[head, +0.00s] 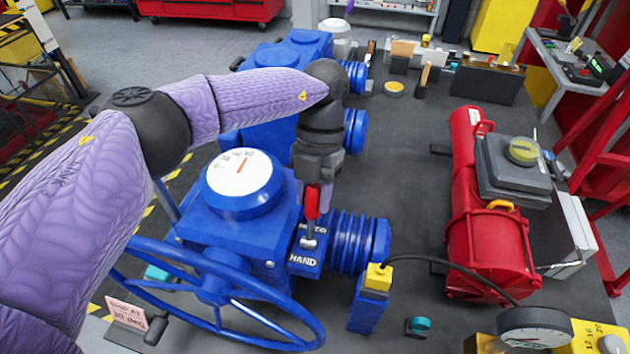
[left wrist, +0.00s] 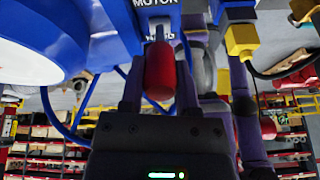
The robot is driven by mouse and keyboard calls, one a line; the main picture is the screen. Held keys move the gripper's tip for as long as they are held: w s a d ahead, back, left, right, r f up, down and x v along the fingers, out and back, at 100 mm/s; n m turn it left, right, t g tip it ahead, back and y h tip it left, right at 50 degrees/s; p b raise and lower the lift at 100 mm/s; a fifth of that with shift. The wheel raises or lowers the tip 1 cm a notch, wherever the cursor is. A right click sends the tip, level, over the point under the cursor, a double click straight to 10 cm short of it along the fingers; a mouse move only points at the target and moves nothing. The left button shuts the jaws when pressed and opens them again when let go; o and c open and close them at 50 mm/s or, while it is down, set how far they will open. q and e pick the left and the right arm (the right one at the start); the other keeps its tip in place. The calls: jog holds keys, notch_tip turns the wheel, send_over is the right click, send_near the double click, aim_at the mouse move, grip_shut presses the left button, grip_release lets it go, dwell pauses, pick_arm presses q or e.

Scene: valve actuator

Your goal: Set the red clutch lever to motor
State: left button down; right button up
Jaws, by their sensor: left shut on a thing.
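The red clutch lever (head: 312,203) stands up from a blue block with white MOTOR and HAND lettering, beside the ribbed blue motor cylinder. HAND (head: 303,261) is on the near side and MOTOR (head: 314,229) is behind the lever, partly covered. The lever's metal shaft meets the block between the two words. My left gripper (head: 313,190) reaches down from above and is shut on the red grip. In the left wrist view, the red lever (left wrist: 160,72) sits between the two dark fingers, with MOTOR (left wrist: 155,3) above it. My right gripper is not in view.
A blue handwheel (head: 215,290) and a white dial (head: 239,173) are close left of the lever. A yellow-capped blue post (head: 375,285) with a black cable stands at right. A red cylinder unit (head: 485,240) lies farther right, with bare dark tabletop between.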

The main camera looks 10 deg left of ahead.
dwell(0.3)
pick_arm(q)
jog(key=shift+c, duration=1.7)
grip_release()
jog(key=shift+w, duration=0.15)
jog(key=b+v, duration=0.1)
jog(key=v, duration=0.9)
